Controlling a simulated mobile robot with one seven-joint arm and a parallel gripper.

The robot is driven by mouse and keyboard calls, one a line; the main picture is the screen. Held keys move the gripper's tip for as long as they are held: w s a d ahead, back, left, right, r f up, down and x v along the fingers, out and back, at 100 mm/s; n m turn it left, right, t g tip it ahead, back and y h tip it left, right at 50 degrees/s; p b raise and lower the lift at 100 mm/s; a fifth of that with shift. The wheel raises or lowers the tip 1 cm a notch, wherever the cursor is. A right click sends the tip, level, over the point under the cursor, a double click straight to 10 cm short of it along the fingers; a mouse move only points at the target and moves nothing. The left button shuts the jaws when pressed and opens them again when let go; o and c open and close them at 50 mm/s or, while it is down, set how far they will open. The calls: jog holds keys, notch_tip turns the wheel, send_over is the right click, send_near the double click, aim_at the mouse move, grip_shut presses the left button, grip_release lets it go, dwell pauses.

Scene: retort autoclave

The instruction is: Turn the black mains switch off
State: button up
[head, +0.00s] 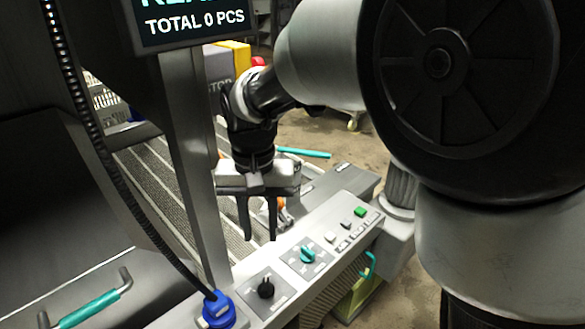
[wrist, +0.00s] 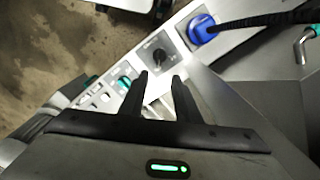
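The exact height over the panel is hard to tell.
A blue plug (head: 218,310) with a black cable is close on the left. A grey post (head: 190,160) carries a display (head: 190,22).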

aim_at(266, 284)
notch_tip(266, 284, down, 18)
jog(key=b, duration=0.3)
jog(key=shift+w+r, duration=0.1)
jog(key=shift+r, duration=0.1)
grip_shut()
